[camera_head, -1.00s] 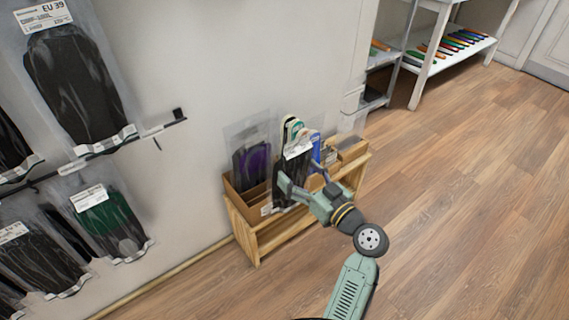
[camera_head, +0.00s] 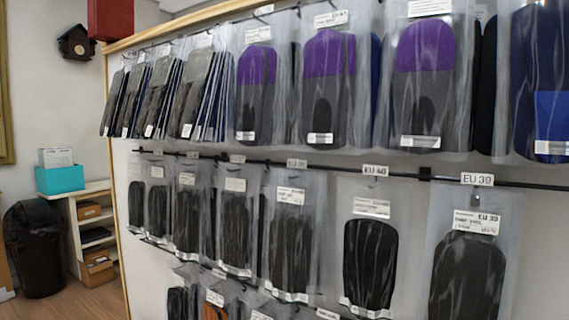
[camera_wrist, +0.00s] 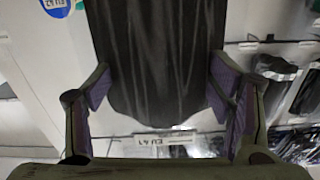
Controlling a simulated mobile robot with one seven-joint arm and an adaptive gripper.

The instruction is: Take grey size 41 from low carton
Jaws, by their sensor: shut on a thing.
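My gripper (camera_wrist: 158,76) shows in the wrist view with a purple-lined finger on each side of a dark grey insole pack (camera_wrist: 152,45). It is shut on this pack, whose upper part runs out of the picture. A small upside-down "EU 41" label (camera_wrist: 165,142) shows below the insole; I cannot tell whether it belongs to the pack or the wall.
In the head view, insole packs hang on a wall rack, with purple-topped ones (camera_head: 329,90) above and dark ones (camera_head: 370,262) below. A rail (camera_head: 330,166) carries size labels. A black bin (camera_head: 37,245) and a shelf with a teal box (camera_head: 60,179) stand left.

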